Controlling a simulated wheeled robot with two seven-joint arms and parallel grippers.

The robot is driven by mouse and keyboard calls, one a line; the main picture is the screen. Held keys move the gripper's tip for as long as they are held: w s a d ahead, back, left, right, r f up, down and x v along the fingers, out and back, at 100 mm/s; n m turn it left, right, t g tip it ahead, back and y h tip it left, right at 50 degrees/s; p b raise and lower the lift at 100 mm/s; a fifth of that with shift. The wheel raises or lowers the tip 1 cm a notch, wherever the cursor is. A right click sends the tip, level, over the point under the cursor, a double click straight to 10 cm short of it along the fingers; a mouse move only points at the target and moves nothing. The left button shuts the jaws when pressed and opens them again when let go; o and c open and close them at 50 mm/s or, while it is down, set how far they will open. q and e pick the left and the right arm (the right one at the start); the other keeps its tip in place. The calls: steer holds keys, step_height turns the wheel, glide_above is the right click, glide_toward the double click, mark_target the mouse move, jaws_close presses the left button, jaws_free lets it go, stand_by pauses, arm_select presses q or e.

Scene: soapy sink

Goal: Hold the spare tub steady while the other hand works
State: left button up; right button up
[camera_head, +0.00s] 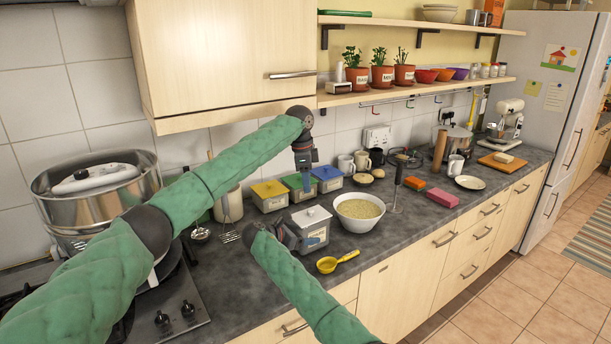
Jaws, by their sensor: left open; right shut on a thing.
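A white tub with a pale lid (312,216), which looks like the spare tub, stands on the counter in front of the other tubs. My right gripper (292,236) is shut on its left side; the exact contact is partly hidden by my arm. My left gripper (306,184) is open and points down over the green-lidded tub (294,183). I cannot tell whether its fingers touch that tub.
Yellow-lidded (269,194) and blue-lidded (328,178) tubs flank the green one. A bowl of grain (360,210) stands to the right, with a yellow scoop (338,262) at the front edge. A wall cabinet (220,55) hangs above; a stove (175,305) is left.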

mark_target(311, 209)
arm_select(q)
steer(key=f, duration=0.6)
steer(key=d+f, duration=0.1)
steer(key=f, duration=0.3)
steer(key=shift+w+d, duration=0.1)
steer(key=shift+w, duration=0.05)
arm_select(e)
steer(key=shift+w+f, duration=0.1)
arm_select(q)
steer(key=shift+c, duration=0.3)
jaws_close()
steer(key=shift+r, duration=0.75)
steer(key=shift+r, duration=0.3)
